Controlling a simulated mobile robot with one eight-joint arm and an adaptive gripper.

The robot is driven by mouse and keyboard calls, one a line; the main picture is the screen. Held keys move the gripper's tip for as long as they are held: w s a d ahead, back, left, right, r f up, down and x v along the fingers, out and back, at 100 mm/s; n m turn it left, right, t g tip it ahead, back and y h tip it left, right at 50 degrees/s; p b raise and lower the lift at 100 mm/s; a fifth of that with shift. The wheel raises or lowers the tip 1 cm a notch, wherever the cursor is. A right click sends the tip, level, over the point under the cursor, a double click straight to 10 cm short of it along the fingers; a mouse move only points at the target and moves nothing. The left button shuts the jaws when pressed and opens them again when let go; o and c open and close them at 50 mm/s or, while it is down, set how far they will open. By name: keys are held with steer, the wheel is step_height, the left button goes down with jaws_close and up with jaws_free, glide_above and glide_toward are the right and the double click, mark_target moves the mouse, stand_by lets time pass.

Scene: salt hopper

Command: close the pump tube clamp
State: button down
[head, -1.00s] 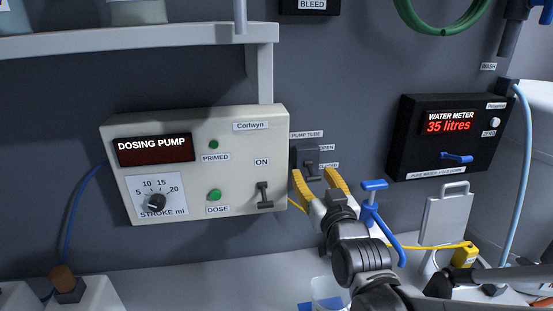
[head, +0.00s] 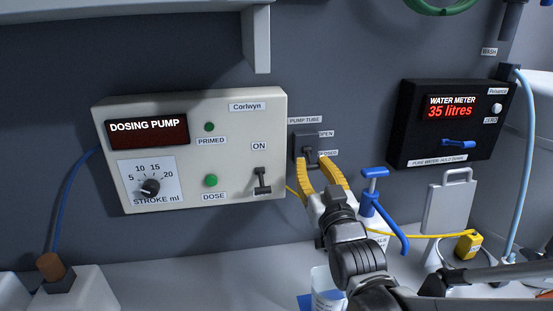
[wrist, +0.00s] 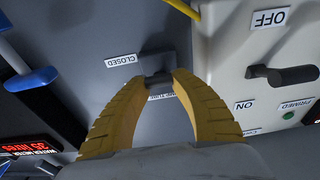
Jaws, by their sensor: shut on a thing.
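The pump tube clamp (head: 303,144) is a dark block with a small dark lever, on the grey wall just right of the dosing pump. Its OPEN label (head: 326,133) is above and its CLOSED label (head: 328,153) below. My gripper (head: 310,162) has yellow fingers and reaches up to the clamp from below. In the wrist view, which is upside down, the gripper's fingertips (wrist: 159,77) are shut on the lever handle (wrist: 157,79), beside the CLOSED label (wrist: 120,61). The fingers partly hide the clamp body, and the lever's exact angle is hard to tell.
The dosing pump (head: 245,130) stands close on the left, its ON switch (head: 262,181) near my fingers. A blue valve handle (head: 374,186) is close on the right. The black water meter (head: 425,150) reads 35 litres. A shelf (head: 150,28) overhangs at upper left.

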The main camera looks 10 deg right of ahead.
steer(key=c, duration=1.1)
jaws_free()
steer(key=shift+w, duration=0.1)
steer(key=shift+o, duration=0.2)
steer(key=s+f, duration=0.1)
steer(key=s, duration=0.6)
steer(key=shift+s, duration=0.25)
steer(key=shift+f, duration=0.1)
